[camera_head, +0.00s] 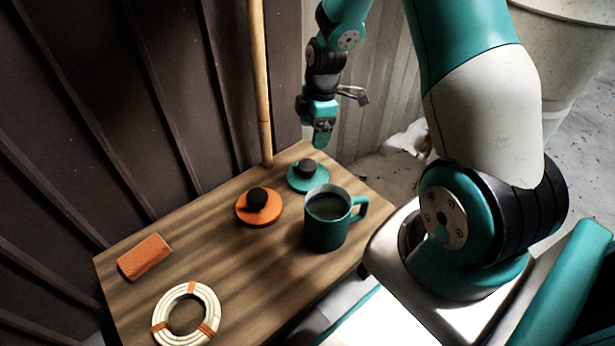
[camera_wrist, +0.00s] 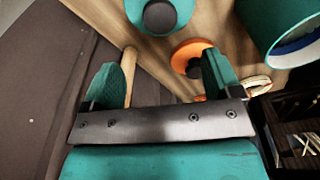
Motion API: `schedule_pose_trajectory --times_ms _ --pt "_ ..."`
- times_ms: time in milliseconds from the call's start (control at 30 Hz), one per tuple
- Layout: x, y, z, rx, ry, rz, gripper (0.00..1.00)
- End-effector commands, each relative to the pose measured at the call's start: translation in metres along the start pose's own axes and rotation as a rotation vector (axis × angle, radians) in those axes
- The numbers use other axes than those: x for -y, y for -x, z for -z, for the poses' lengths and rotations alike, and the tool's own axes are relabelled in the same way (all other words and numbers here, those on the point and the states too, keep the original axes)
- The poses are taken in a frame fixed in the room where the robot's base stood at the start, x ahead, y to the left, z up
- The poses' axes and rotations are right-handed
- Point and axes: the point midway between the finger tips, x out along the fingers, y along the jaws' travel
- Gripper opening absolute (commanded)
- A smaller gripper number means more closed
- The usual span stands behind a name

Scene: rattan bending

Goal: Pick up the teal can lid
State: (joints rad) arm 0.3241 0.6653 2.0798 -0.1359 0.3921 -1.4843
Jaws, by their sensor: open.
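The teal can lid (camera_head: 308,178), a flat disc with a dark round knob, lies on the wooden table near its back edge, behind the mug. My gripper (camera_head: 322,142) is above the lid and slightly to its right in the head view, apart from it. In the wrist view my gripper (camera_wrist: 163,78) is open, with one teal finger on each side and nothing between them. The lid (camera_wrist: 160,18) shows there at the top edge, partly cut off, beyond the fingertips.
An orange lid (camera_head: 260,208) with a black knob lies left of the teal lid. A teal mug (camera_head: 325,232) stands close in front. An orange block (camera_head: 145,257) and a pale coil (camera_head: 186,315) lie further left on the table (camera_head: 225,265). A bamboo pole (camera_head: 262,100) stands behind.

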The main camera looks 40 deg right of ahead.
Motion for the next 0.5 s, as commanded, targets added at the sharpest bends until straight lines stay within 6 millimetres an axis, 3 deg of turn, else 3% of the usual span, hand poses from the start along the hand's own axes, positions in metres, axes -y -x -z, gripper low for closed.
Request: schedule_pose_trajectory --times_ms 33,200,500 --pt "0.001 -0.019 0.000 0.001 0.001 0.004 0.84" --pt "0.000 -0.055 0.003 0.005 0.001 0.004 0.84" --pt "0.000 -0.076 0.003 0.005 0.000 0.001 0.84"
